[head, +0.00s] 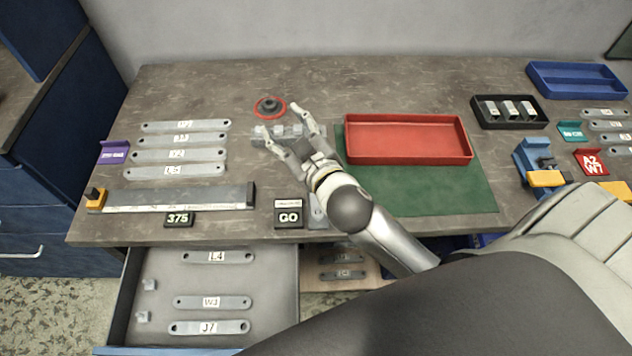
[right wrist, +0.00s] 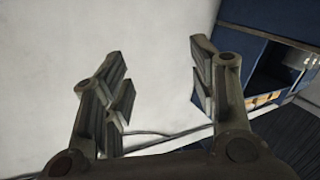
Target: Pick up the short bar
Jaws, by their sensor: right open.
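Several flat grey bars with a hole at each end and white labels lie in a column (head: 180,141) at the left of the table. More bars, among them one labelled J7 (head: 209,327) and a shorter-looking one (head: 212,302), lie in the open drawer. I cannot tell which is the short bar. A short grey piece (head: 317,212) is partly hidden by my arm. My right gripper (head: 279,120) is open over the table, left of the red tray; a grey thing partly hidden behind its fingers is unclear. The right wrist view shows nothing between its fingers (right wrist: 160,85). My left gripper is not in view.
The red tray (head: 405,160) stands on a green mat (head: 440,195). A red ring with a dark knob (head: 270,107) is just behind my gripper. A stop rail (head: 180,198) runs along the front left. Small bins and clamps crowd the right; the back middle is clear.

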